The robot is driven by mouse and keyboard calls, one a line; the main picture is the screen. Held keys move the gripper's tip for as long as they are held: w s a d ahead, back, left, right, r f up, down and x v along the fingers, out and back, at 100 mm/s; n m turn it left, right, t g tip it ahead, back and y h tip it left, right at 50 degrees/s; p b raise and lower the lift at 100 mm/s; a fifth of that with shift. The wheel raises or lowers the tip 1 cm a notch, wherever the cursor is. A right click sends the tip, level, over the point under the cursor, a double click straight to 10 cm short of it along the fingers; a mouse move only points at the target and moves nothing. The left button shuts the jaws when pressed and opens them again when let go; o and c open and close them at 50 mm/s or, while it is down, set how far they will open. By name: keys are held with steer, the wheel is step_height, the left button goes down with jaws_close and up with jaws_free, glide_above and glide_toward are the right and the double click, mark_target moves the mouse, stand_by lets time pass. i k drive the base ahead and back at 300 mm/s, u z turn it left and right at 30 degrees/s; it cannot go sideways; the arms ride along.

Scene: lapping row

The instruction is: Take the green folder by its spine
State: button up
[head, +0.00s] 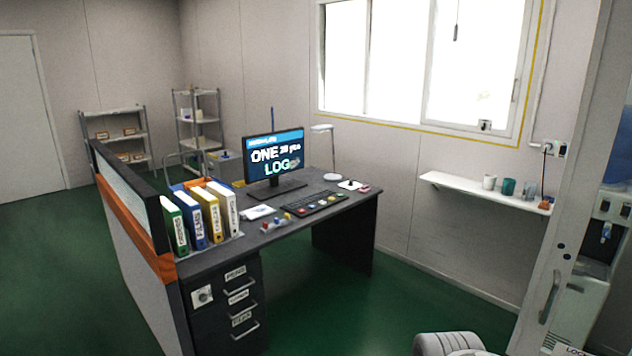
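The green folder (173,228) stands upright on the left end of the dark desk (290,226). It is the leftmost in a row of folders, close beside the partition. Its labelled spine faces the front of the desk, towards my camera. The blue folder (191,222) stands just to its right and hides most of its right side. My gripper is not in view. A pale rounded part at the bottom edge, right of centre, looks like a piece of my arm, well away from the folders.
A yellow folder (209,217) and a white folder (226,208) continue the row. A partition (143,268) with an orange band borders the desk's left side. Drawers (232,310) sit below. A monitor (275,156) and keyboard (316,203) stand farther right. Green floor before the desk is clear.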

mark_target(172, 215)
steer(key=u, duration=0.4)
steer(key=i, duration=2.55)
steer(key=u, duration=0.7)
